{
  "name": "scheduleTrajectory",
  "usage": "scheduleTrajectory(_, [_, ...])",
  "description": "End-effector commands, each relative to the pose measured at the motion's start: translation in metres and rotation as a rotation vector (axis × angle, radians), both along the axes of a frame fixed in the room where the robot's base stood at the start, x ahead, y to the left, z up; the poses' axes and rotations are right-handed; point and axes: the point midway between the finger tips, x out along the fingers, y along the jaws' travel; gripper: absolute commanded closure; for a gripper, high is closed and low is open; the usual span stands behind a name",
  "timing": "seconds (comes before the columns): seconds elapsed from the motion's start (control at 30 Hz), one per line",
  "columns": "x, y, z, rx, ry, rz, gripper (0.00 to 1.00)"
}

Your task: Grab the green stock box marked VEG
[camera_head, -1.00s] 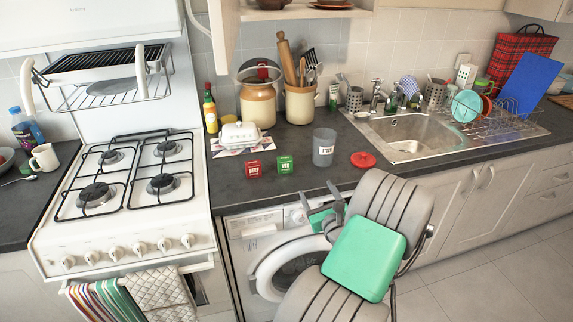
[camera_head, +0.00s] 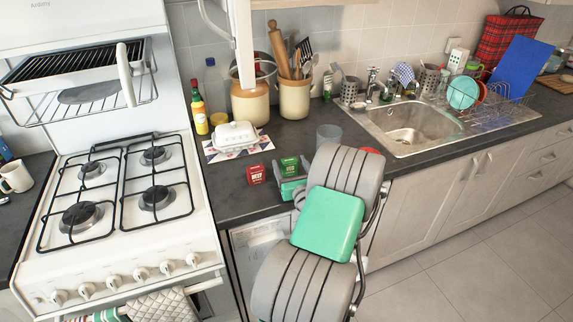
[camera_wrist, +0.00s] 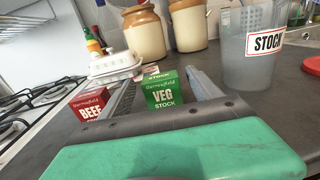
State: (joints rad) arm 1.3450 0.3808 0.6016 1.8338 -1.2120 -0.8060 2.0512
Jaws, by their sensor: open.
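The green VEG stock box (camera_head: 289,166) stands upright on the dark counter. In the wrist view the VEG box (camera_wrist: 164,90) shows its labelled front between the two fingers of my gripper (camera_wrist: 163,84). The fingers are apart, with one on each side of the box and visible gaps beside it. In the head view my gripper (camera_head: 292,180) is at the counter's front edge, just in front of the box, partly hidden by my arm.
A red BEEF stock box (camera_wrist: 91,106) stands just left of the left finger. A clear STOCK jug (camera_wrist: 250,45) is on the right. A white butter dish (camera_head: 235,135) and stoneware jars (camera_head: 252,104) are behind. The hob (camera_head: 120,195) lies left.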

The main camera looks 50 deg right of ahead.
Motion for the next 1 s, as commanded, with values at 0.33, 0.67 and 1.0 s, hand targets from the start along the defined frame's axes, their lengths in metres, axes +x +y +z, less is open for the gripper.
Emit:
scheduleTrajectory(0.33, [0.032, -0.023, 0.003, 0.0, 0.0, 0.0, 0.27])
scheduleTrajectory(0.67, [0.032, -0.022, 0.003, 0.0, 0.0, 0.003, 0.45])
scheduleTrajectory(1.0, [0.033, -0.021, 0.003, -0.001, 0.001, 0.004, 0.73])
